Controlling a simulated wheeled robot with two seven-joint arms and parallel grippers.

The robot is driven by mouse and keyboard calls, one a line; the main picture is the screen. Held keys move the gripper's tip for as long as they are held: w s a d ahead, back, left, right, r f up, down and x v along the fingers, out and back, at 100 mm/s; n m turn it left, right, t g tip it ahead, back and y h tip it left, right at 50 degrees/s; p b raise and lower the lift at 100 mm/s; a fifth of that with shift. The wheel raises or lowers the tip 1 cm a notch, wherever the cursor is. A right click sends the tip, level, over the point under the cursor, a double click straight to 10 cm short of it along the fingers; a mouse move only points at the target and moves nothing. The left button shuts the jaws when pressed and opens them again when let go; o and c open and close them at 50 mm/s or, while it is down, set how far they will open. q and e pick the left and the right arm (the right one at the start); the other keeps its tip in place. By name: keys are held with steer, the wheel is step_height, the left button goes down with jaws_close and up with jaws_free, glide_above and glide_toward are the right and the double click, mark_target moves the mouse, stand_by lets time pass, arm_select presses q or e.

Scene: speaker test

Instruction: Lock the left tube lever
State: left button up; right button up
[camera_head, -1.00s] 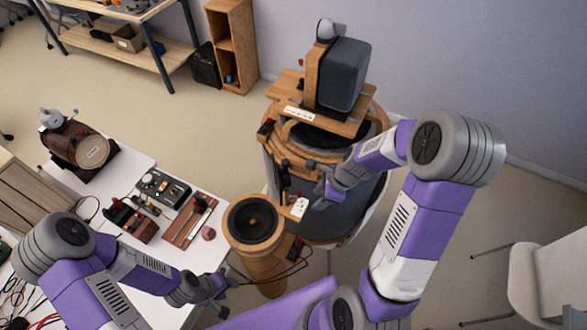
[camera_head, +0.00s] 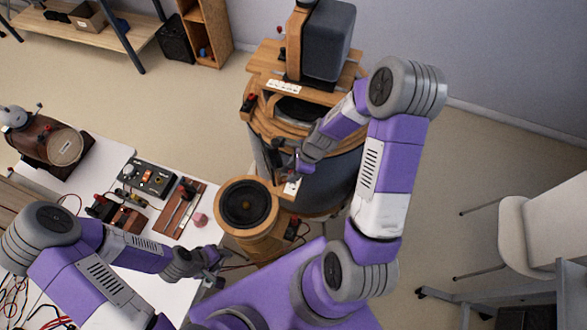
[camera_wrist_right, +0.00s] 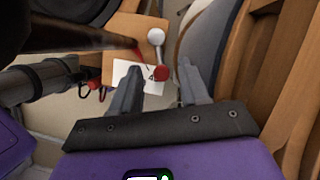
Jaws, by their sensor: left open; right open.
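In the right wrist view a small lever shows a red ball knob (camera_wrist_right: 162,73) and a grey ball (camera_wrist_right: 156,36), beside a white card (camera_wrist_right: 128,74) marked 4 on a wooden panel. My right gripper (camera_wrist_right: 160,80) is open. Its two fingers are on either side of the red knob in the picture; I cannot tell whether they touch it. In the head view my right gripper (camera_head: 300,163) is at the front of the round wooden cabinet (camera_head: 266,125), just above the card (camera_head: 291,188), and hides the lever. My left gripper (camera_head: 212,266) is open and empty near the white table's right edge.
A wooden tube with a black speaker cone (camera_head: 246,203) stands left of my right gripper. The white table (camera_head: 200,238) holds several small devices and a pink knob (camera_head: 200,220). A dark box (camera_head: 328,42) tops the cabinet. A white chair (camera_head: 525,225) stands at right.

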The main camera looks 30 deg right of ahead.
steer(key=shift+w, duration=0.1)
steer(key=shift+c, duration=0.9)
jaws_close()
